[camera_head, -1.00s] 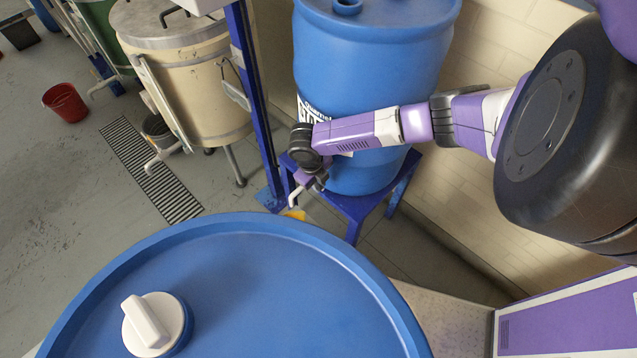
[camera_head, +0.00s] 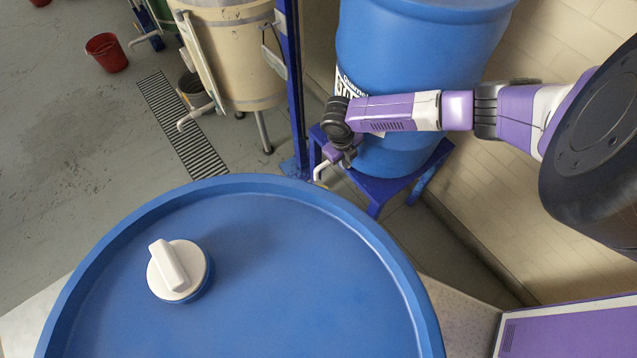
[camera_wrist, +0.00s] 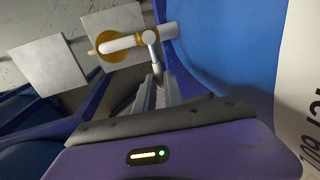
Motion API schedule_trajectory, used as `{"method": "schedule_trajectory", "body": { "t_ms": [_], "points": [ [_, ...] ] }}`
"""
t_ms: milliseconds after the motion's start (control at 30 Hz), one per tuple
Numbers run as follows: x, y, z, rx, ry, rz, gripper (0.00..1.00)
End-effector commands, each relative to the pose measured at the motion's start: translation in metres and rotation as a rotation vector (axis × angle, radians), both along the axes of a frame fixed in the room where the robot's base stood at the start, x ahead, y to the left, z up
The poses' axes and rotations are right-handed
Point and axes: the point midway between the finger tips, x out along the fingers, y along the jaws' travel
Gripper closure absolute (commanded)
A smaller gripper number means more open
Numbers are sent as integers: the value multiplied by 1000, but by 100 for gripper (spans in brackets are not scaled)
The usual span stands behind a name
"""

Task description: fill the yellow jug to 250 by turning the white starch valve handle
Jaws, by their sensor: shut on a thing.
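The white starch valve juts from the blue barrel (camera_head: 415,60) on the blue stand. Its spout (camera_head: 320,171) shows in the head view just left of my gripper (camera_head: 343,157). In the wrist view, the white valve body and spout (camera_wrist: 170,32) lie just beyond my fingertips (camera_wrist: 160,82). My gripper is shut on the white handle (camera_wrist: 152,50), whose lower end runs between the fingers. The yellow jug (camera_wrist: 110,50) is under the spout, seen from above and partly covered by it. Its level and marks cannot be read. The jug is hidden in the head view.
A large blue drum (camera_head: 250,300) with a white-knobbed cap (camera_head: 172,268) fills the near foreground. A blue post (camera_head: 291,90) and a cream tank (camera_head: 235,60) stand left of the barrel stand (camera_head: 378,190). A red bucket (camera_head: 107,50) sits on open floor.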

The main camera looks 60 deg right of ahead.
Motion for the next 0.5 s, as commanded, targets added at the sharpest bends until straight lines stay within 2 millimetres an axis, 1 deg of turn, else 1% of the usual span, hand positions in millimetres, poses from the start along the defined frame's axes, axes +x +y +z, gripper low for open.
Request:
{"method": "schedule_trajectory", "body": {
  "t_ms": [367,433,500],
  "points": [
    [0,0,0,0,0,-1,100],
    [1,2,0,1,0,-23,100],
    [4,6,0,3,-1,-90,100]
  ]
}}
